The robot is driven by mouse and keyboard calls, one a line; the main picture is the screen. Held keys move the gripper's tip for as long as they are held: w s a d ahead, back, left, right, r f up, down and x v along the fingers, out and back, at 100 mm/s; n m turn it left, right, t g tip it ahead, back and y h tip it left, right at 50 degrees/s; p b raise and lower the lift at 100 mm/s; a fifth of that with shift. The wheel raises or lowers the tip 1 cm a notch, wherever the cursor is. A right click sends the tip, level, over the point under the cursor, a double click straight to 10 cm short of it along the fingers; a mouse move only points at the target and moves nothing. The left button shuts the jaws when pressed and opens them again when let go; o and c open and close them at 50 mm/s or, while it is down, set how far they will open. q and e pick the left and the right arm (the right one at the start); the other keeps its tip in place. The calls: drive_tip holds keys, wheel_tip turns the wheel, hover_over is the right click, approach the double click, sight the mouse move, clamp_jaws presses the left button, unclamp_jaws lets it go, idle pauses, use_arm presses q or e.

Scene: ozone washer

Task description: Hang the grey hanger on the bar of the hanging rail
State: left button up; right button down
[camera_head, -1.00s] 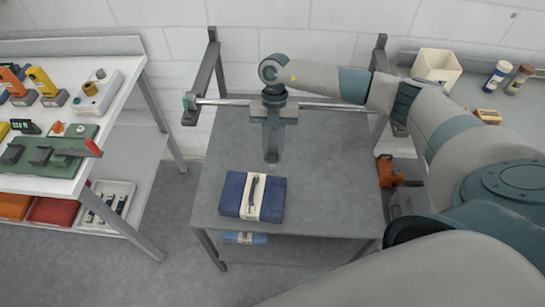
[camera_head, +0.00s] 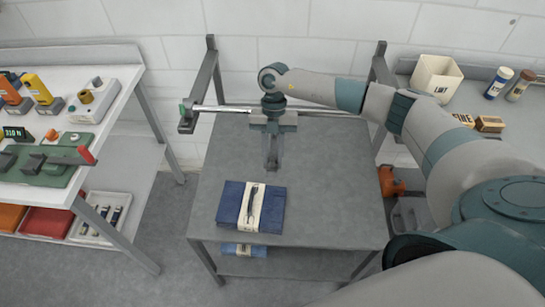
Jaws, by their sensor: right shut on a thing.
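The hanging rail's bar (camera_head: 335,113) runs across the back of the grey table between two dark upright posts. My right gripper (camera_head: 272,160) points down at the middle of the bar, in front of it, with fingers together over the table top. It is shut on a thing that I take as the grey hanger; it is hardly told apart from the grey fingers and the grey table. I cannot tell whether the hanger touches the bar. My left gripper is not in view.
A folded blue cloth with a pale band (camera_head: 250,207) lies at the front of the grey table (camera_head: 335,190). A white bench (camera_head: 125,105) with devices stands left. A cream box (camera_head: 436,78) and bottles stand on the right counter. The table's right half is clear.

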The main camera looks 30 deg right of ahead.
drive_tip(key=c, duration=1.4)
unclamp_jaws()
drive_tip(key=shift+r, duration=0.1)
drive_tip(key=shift+w+d+r+b, duration=0.1)
drive_tip(key=shift+w+r+b, duration=0.2)
drive_tip(key=shift+r, duration=0.1)
drive_tip(key=b+v, duration=0.5)
drive_tip(key=v, duration=1.1)
drive_tip(key=shift+d+r+b, duration=0.15)
drive_tip(key=shift+r+b, duration=0.05)
drive_tip(key=shift+b, duration=0.15)
drive_tip(key=shift+s+f, duration=0.1)
drive_tip(key=shift+s, duration=0.05)
